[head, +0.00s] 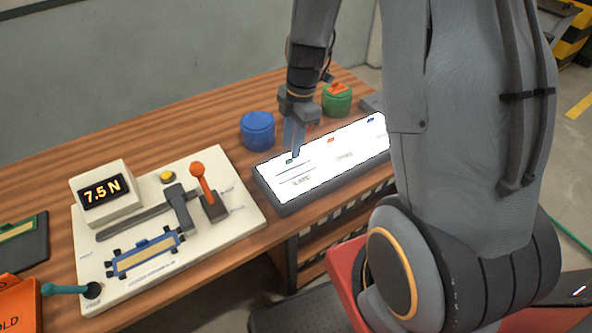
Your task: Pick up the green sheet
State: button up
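A small green piece (290,161), which looks like the green sheet, lies on the glowing white light panel (262,186) near its left end. My gripper (295,152) points down over that end of the panel, with its fingertips right beside the green piece. From this angle the fingers overlap, so I cannot tell whether they are open or shut, or whether they touch the piece. A small orange piece (331,140) and a small blue piece (370,120) lie farther right on the panel.
Behind the panel stand a blue jar (257,131) and a green jar (337,100) with orange on top. To the left is a white board (225,165) with an orange-knobbed lever (200,178) and a "7.5 N" display (101,192). An orange block (18,302) sits at lower left.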

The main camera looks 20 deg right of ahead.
aim_at(290, 159)
jog(key=shift+a+f+p, duration=0.2)
jog(key=shift+f+p, duration=0.15)
jog(key=shift+f, duration=0.6)
jog(key=shift+a+f+p, duration=0.2)
jog(key=shift+f+p, duration=0.1)
jog(key=shift+f, duration=0.65)
jog(key=shift+c, duration=0.2)
grip_shut()
